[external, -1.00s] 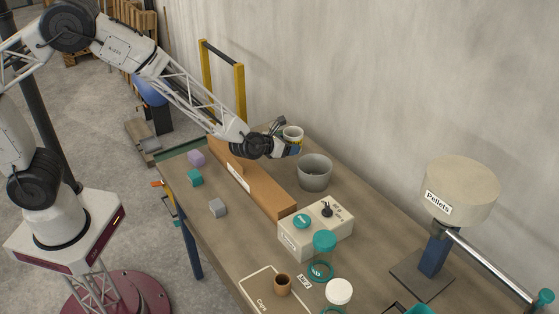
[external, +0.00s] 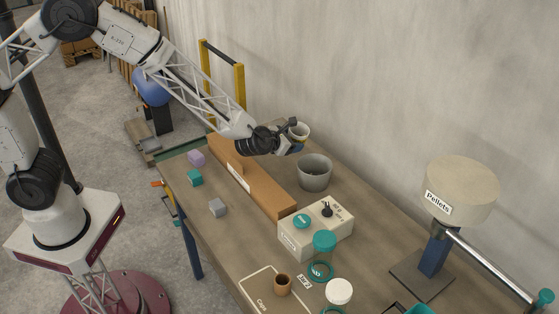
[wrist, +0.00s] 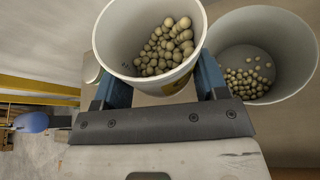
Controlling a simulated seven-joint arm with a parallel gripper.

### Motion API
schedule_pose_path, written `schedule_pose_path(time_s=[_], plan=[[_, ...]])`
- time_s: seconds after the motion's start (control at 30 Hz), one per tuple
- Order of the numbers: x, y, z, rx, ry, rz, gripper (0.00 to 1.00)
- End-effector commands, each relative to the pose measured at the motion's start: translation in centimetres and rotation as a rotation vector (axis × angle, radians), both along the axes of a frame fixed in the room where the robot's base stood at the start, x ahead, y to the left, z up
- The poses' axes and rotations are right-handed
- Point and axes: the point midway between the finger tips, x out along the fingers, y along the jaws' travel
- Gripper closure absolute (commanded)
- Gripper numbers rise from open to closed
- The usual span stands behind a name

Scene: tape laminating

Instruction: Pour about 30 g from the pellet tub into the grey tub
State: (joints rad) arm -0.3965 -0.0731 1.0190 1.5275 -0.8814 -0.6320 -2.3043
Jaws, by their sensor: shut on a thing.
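My gripper (external: 292,149) is shut on the white pellet tub (external: 300,131), above the table just behind and left of the grey tub (external: 314,176). In the wrist view the pellet tub (wrist: 115,40) sits between the blue fingers of my gripper (wrist: 160,90), and a heap of tan pellets (wrist: 166,48) lies inside it. No pellets are seen falling between the tubs.
A long brown block (external: 262,185) lies left of the grey tub. A cream box (external: 316,232) with a teal knob stands in front of it. A pellet hopper (external: 460,190) stands at the right. Small cubes (external: 195,178) lie at the left, and the wall is close behind.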

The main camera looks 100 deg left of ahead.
Motion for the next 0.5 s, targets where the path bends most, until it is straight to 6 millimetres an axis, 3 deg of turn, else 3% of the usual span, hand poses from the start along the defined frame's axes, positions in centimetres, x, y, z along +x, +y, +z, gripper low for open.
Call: schedule_pose_path(time_s=[0.5], plan=[[1.6, -1.2, -0.1, 0.154, 0.204, 0.0, 0.59]])
